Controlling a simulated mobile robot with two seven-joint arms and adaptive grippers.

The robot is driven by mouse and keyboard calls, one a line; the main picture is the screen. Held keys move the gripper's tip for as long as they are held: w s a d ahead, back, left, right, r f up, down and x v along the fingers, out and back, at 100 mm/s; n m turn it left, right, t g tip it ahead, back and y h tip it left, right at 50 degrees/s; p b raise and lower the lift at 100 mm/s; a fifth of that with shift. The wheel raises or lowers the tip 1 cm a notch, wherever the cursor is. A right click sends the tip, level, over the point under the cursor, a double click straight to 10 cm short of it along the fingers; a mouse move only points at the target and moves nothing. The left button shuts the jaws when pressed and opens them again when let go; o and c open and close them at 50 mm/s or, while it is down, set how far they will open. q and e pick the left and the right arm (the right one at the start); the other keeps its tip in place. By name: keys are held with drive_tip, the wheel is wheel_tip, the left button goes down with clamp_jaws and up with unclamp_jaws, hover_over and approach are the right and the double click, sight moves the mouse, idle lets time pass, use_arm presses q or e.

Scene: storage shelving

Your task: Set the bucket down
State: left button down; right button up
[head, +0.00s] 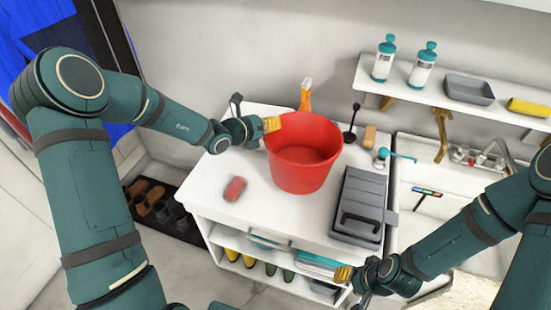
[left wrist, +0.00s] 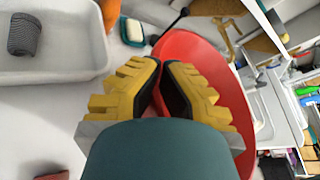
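The red bucket (head: 303,165) is upright and empty, over the middle of the white cabinet top (head: 215,172). I cannot tell whether its base touches the top. My left gripper (head: 272,124) is at the bucket's left rim. In the left wrist view the yellow fingers of my left gripper (left wrist: 160,68) close together at the tips on the rim of the bucket (left wrist: 200,50). My right gripper (head: 345,274) is low in front of the cabinet's shelf, apart from the bucket. Its finger opening is not clear.
A grey toolbox (head: 360,205) stands right of the bucket and a red sponge-like block (head: 235,188) lies left. An orange spray bottle (head: 305,95) and a black-handled tool (head: 351,122) are behind. The front-left of the cabinet top is partly free.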

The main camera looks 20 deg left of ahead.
sight(271, 142)
use_arm(q)
wheel_tip(271, 142, down, 3)
drive_tip(key=shift+f, duration=0.15)
drive_tip(key=shift+f+b, duration=0.75)
drive_tip(key=shift+f, duration=1.5)
drive_tip(key=c, duration=1.7)
unclamp_jaws()
drive_tip(key=o, duration=0.6)
drive_tip(key=shift+c, duration=0.2)
drive_tip(key=shift+s+r, duration=0.1)
